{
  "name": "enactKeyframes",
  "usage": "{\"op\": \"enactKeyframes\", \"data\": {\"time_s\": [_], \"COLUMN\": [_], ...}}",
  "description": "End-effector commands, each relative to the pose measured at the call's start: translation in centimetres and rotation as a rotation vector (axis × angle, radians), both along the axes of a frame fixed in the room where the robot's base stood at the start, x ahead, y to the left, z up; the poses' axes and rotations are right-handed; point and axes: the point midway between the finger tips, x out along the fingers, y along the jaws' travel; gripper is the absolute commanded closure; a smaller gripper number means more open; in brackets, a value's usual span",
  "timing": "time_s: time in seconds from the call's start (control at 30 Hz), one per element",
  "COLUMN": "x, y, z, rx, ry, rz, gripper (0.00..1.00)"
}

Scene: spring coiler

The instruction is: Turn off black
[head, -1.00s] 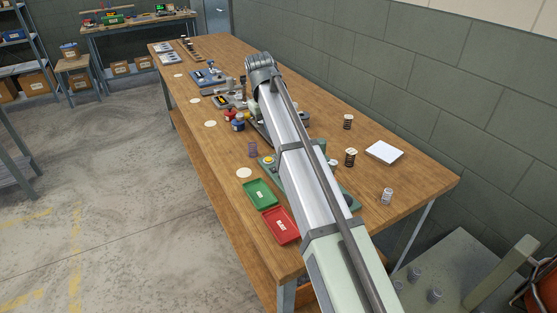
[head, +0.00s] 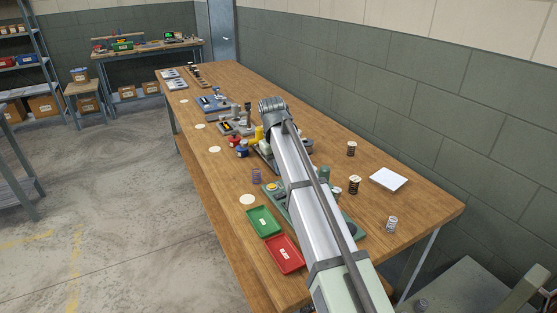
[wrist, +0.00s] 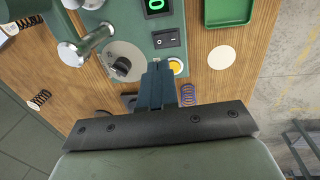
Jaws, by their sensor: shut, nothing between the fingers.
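The green coiling machine (wrist: 205,28) fills the upper middle of the wrist view. Its face carries a black rocker switch (wrist: 167,38), a green digit display (wrist: 156,5) reading 0, and a yellow button (wrist: 177,66). A black knob (wrist: 122,66) sits on a pale round plate left of the switch. My gripper (wrist: 158,66) is shut and empty, its tips showing just below the switch in the picture and left of the yellow button. Whether they touch the panel I cannot tell. In the head view the machine (head: 272,189) is partly behind my arm, which hides the gripper.
A green tray (head: 263,221) and a red tray (head: 285,254) lie at the table's near left edge. A purple spring (head: 256,175) stands beside the machine. Other small devices (head: 236,125) line the table beyond.

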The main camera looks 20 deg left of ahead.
Motion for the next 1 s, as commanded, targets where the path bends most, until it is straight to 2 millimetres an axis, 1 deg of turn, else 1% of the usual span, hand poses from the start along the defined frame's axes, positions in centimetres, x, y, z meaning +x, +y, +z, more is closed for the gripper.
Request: {"op": "enactKeyframes", "data": {"time_s": [0.03, 0.2, 0.43, 0.6, 0.7, 1.0], "x": [0.0, 0.3, 0.5, 0.7, 0.7, 0.7], "y": [-0.2, -0.4, -0.6, -0.7, -0.7, -0.7], "z": [-1.0, -3.9, -7.0, -8.1, -8.5, -8.5], "rx": [-0.001, -0.001, -0.001, 0.001, 0.001, 0.001], "ry": [0.001, 0.001, 0.001, -0.001, -0.001, -0.001], "rz": [0.000, 0.000, 0.000, 0.000, 0.000, 0.000], "gripper": [1.00, 1.00, 1.00, 1.00, 1.00, 1.00]}}
